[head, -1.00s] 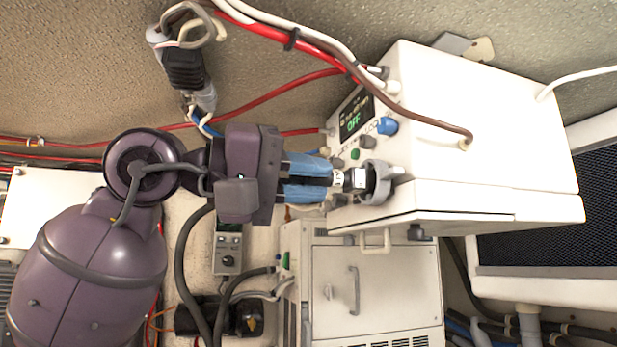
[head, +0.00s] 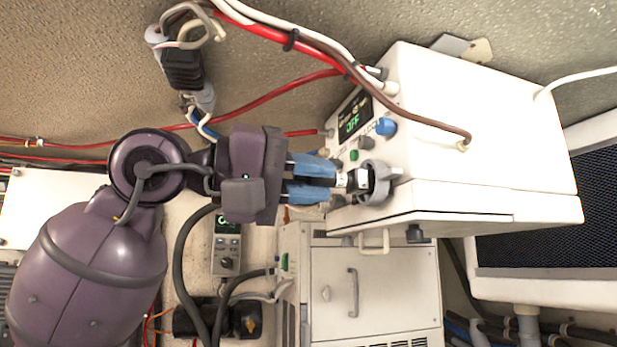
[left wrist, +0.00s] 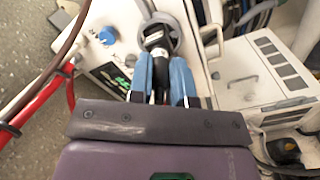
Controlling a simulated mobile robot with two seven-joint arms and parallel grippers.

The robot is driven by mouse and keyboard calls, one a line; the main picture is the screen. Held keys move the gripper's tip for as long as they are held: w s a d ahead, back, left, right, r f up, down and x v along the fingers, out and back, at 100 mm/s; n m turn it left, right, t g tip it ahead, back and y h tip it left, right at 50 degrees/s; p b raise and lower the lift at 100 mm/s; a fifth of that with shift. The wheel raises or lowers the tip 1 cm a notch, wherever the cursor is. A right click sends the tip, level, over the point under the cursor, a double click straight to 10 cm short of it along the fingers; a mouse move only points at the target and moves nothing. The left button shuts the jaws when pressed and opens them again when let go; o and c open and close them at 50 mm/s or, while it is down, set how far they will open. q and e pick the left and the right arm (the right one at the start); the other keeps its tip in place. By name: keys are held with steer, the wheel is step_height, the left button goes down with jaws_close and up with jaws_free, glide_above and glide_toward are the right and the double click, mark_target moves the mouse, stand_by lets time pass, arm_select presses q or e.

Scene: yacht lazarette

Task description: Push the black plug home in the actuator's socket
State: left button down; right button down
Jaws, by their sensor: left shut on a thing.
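My left gripper (head: 334,180) is shut on the black plug (head: 354,181), with one blue finger on each side of it. The plug carries a white band and points right, at the grey ring-shaped socket (head: 382,184) on the front of the white actuator box (head: 480,130). Its front end is within or right at the ring; how deep it sits I cannot tell. My right gripper is not in view.
The actuator's panel has a display (head: 354,116) reading OFF and a blue knob (head: 386,126). A brown cable (head: 420,113) and red cables (head: 255,108) run above my gripper. A white cabinet (head: 385,280) stands below, and a small meter (head: 227,255) hangs left of it.

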arm_select(q)
steer(key=shift+w+d, duration=0.2)
steer(key=shift+d, duration=0.45)
steer(key=shift+w+d, duration=0.2)
steer(key=shift+d, duration=0.35)
steer(key=c, duration=1)
jaws_free()
steer(key=shift+s+a, duration=0.15)
steer(key=shift+a, duration=0.45)
steer(key=b+v, duration=0.2)
steer(key=v, duration=0.7)
steer(key=shift+s+a, duration=0.15)
steer(key=shift+a, duration=0.1)
